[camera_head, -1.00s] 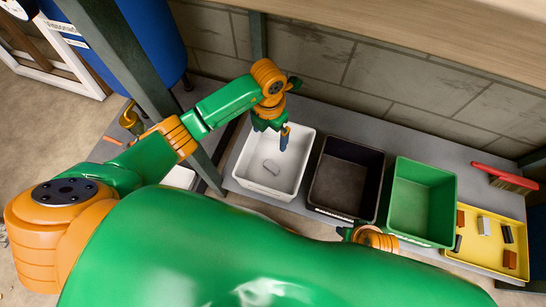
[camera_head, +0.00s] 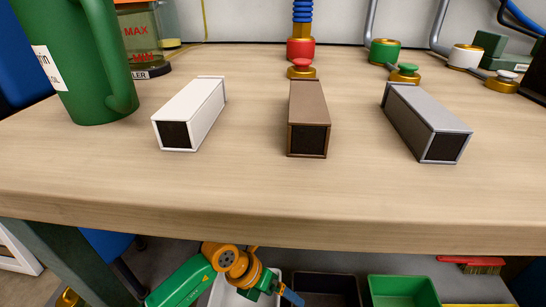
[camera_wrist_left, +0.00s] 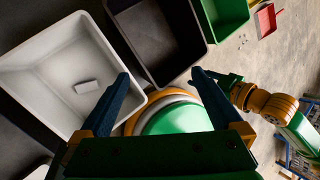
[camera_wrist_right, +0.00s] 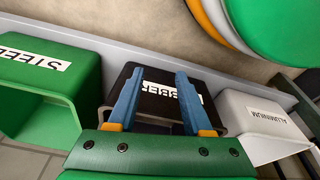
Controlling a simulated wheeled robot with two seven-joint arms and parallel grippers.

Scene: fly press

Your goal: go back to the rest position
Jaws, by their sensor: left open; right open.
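My left gripper (camera_head: 290,297) shows at the bottom of the head view, below the table edge by the white bin (camera_head: 222,293). In the left wrist view its fingers (camera_wrist_left: 162,85) are wide apart with nothing between them. The white bin there holds a small pale piece (camera_wrist_left: 87,87). My right gripper (camera_wrist_right: 160,76) shows in the right wrist view, open and empty, in front of a black bin (camera_wrist_right: 158,92) with a white label. The right gripper does not show in the head view.
On the wooden table (camera_head: 250,215) lie a white bar (camera_head: 192,112), a brown bar (camera_head: 308,115) and a grey bar (camera_head: 425,122). A green jug (camera_head: 90,60) stands left. Below are a green bin (camera_head: 403,290) and a red brush (camera_head: 478,263).

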